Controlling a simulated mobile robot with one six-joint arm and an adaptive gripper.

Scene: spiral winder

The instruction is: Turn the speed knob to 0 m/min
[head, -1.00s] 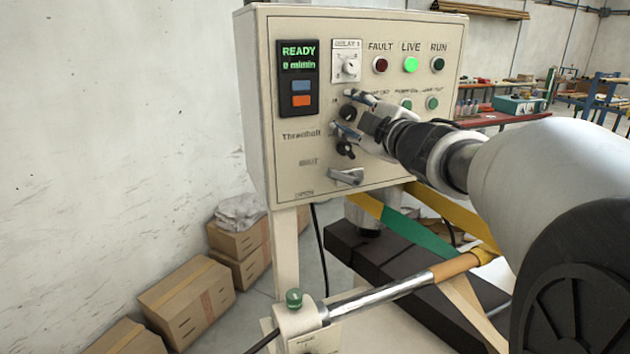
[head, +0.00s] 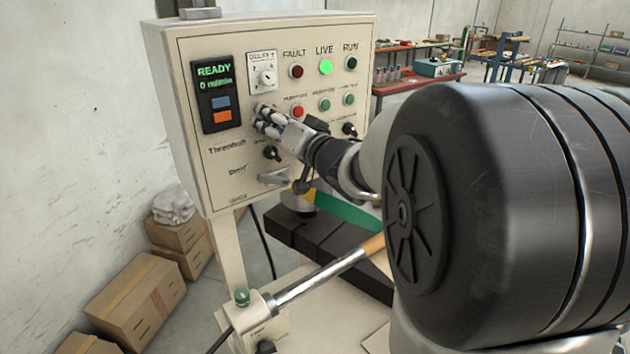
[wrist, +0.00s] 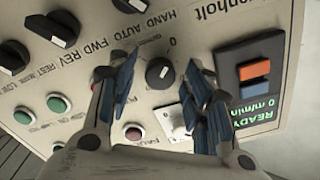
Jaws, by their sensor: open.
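The control panel (head: 205,150) has a display (head: 215,90) that reads READY and what looks like 0 m/min. In the wrist view a round black knob (wrist: 159,71) with a white pointer mark shows between my fingers, with a 0 printed near it. I take it for the speed knob; in the head view it is mostly hidden by my gripper. My gripper (head: 266,118) is open in front of the panel face. In the wrist view its two blue-padded fingers (wrist: 164,88) stand apart on either side of the knob. I cannot tell whether they touch it.
A red button (head: 298,112) and green buttons are right of my gripper. Another black knob (head: 271,153) and a grey lever (head: 274,177) are below. Boxes (head: 135,300) lie on the floor.

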